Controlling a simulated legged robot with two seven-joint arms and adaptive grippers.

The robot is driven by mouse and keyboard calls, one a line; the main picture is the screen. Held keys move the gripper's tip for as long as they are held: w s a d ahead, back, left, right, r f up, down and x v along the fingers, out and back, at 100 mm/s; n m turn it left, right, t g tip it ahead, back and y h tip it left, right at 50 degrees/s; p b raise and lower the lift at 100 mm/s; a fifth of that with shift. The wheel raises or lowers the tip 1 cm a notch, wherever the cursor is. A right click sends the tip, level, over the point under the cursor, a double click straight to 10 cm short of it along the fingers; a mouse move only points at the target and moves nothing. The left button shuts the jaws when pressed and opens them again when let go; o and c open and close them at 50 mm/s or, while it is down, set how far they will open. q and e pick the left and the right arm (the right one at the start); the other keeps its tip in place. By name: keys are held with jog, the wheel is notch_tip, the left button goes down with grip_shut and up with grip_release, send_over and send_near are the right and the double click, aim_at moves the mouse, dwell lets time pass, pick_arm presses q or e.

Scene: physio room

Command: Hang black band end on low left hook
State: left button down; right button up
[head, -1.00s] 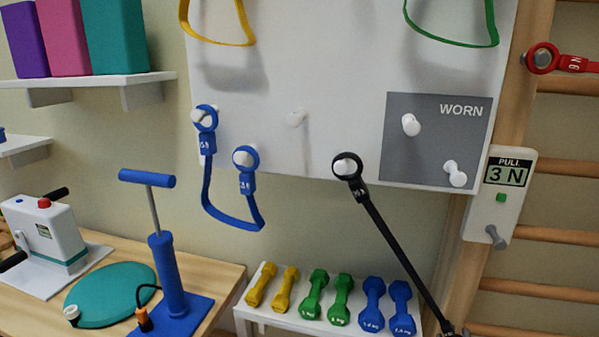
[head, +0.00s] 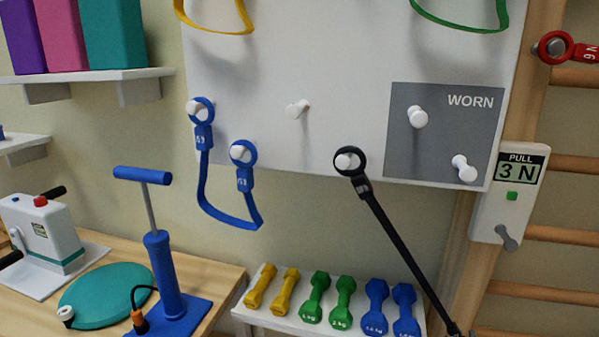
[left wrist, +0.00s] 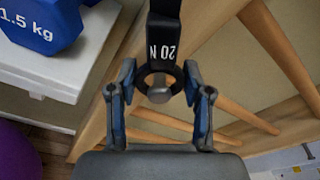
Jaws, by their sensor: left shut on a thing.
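The black band (head: 400,237) hangs by its upper ring (head: 350,161) on a white peg at the lower edge of the white board. It runs taut, down and to the right, to the bottom edge of the head view, where its lower end is mostly cut off. In the left wrist view my left gripper (left wrist: 160,80) is shut on that end, a black ring marked 20 N (left wrist: 164,45). A grey hook tip (left wrist: 158,95) shows within the ring. I cannot tell whether the ring is around it or in front of it. My right gripper is not in view.
A wooden ladder frame (head: 575,232) stands at the right, with a PULL 3 N gauge (head: 515,178) on its upright. Dumbbells (head: 376,306) lie on a low white shelf, close left in the wrist view. A blue band (head: 205,185) hangs on two pegs.

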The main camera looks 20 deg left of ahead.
pick_arm(q)
jog(key=shift+w+f+b, duration=0.15)
jog(key=shift+f+b, duration=0.1)
jog(key=shift+b, duration=0.05)
jog(key=shift+a+r+p, duration=0.2)
jog(key=shift+r+p, duration=0.25)
jog(key=shift+p, duration=0.2)
dwell(0.6)
jog(key=c, duration=0.6)
grip_release()
jog(key=shift+c, duration=0.2)
jog(key=shift+o, duration=1.2)
jog(key=shift+w+d, duration=0.1)
jog(key=shift+o, duration=0.8)
jog(key=shift+r, duration=0.1)
